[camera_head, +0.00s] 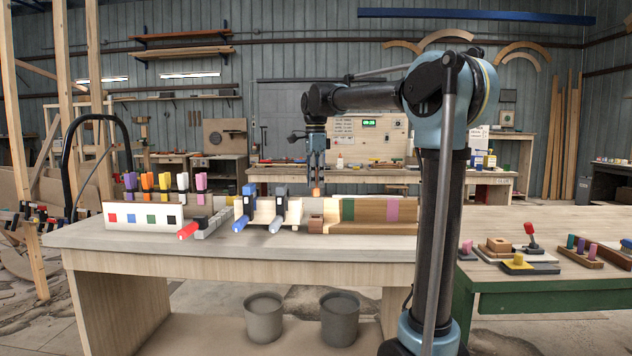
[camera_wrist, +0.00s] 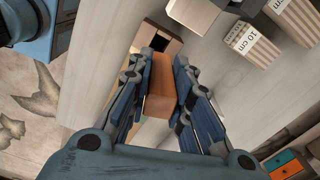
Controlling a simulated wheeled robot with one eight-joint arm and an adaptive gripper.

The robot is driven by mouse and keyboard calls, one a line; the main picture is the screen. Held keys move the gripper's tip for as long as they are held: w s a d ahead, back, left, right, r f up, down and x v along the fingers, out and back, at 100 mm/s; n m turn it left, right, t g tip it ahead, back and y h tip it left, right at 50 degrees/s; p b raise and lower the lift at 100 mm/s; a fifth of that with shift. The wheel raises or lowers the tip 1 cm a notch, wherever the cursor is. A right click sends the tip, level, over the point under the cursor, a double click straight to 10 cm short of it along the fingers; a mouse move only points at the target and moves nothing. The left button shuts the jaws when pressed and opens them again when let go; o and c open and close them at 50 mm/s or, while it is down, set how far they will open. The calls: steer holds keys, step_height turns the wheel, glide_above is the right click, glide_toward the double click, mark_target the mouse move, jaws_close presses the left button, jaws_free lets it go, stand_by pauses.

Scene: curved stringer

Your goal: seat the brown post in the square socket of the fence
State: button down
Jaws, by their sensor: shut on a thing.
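The brown post (camera_wrist: 160,88) is between the fingers of my gripper (camera_wrist: 158,72), which is shut on it in the wrist view. In the head view my gripper (camera_head: 316,160) points down above the bench, with the post (camera_head: 316,191) showing orange-brown beneath it. A small wooden block with a dark square opening (camera_wrist: 152,36) lies just past the post in the wrist view; it looks like the fence's socket. The post's far end overlaps its edge in the picture, and I cannot tell if it has entered. In the head view a wooden piece with green and purple bands (camera_head: 385,203) stands right of the post.
A white board with coloured squares (camera_head: 143,217) is farther left. Blocks marked 10 cm (camera_wrist: 252,45) lie to the right in the wrist view. The bench front (camera_head: 200,242) is clear.

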steer(key=m, duration=0.3)
steer(key=shift+f, duration=0.1)
steer(key=shift+f, duration=0.1)
stand_by(0.3)
steer(key=shift+f, duration=2.8)
steer(key=shift+f, duration=2.05)
steer(key=shift+r, duration=0.15)
steer(key=shift+r, duration=1.7)
stand_by(0.5)
